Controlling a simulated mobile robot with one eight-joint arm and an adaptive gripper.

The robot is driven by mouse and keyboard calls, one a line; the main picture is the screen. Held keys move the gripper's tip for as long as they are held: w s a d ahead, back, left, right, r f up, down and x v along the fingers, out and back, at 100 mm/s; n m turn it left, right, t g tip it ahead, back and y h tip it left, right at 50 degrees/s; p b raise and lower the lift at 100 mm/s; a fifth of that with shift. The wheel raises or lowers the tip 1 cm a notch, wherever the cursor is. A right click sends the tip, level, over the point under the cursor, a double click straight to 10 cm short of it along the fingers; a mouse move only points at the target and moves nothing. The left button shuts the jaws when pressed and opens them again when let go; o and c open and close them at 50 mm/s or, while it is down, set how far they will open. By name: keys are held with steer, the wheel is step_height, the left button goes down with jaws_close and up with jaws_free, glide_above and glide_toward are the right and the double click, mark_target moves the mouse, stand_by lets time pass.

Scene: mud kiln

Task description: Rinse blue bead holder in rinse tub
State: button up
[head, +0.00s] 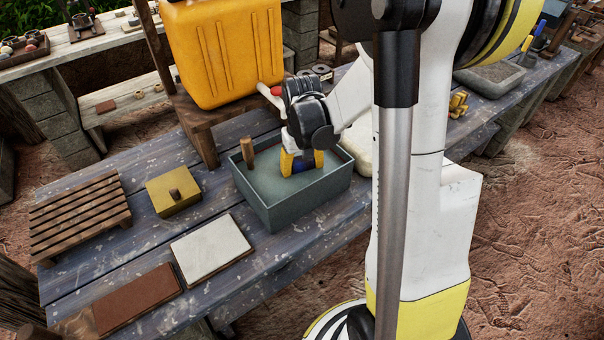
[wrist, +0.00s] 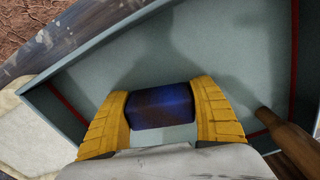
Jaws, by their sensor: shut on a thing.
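My gripper (head: 302,162) is inside the grey-green rinse tub (head: 312,198), pointing down. Its yellow fingers are shut on the dark blue bead holder (head: 304,164). In the wrist view the blue bead holder (wrist: 161,105) sits between the two fingers of my gripper (wrist: 162,108), with the tub's pale interior (wrist: 215,45) behind it. I cannot tell whether the holder touches the tub's bottom or how deep any water is. A wooden handle (head: 247,152) stands in the tub's left side, and it shows at the right in the wrist view (wrist: 284,136).
A yellow jerrycan (head: 222,50) with a red-handled tap stands on a wooden stand behind the tub. A slatted rack (head: 80,212), a yellow lidded box (head: 172,192), a white slab (head: 211,248) and a brown slab (head: 135,299) lie to the left. A pale object (head: 360,150) sits right of the tub.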

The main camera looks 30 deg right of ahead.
steer(key=shift+r, duration=0.15)
stand_by(1.7)
step_height(320, 180, up, 12)
steer(key=p, duration=0.9)
stand_by(1.1)
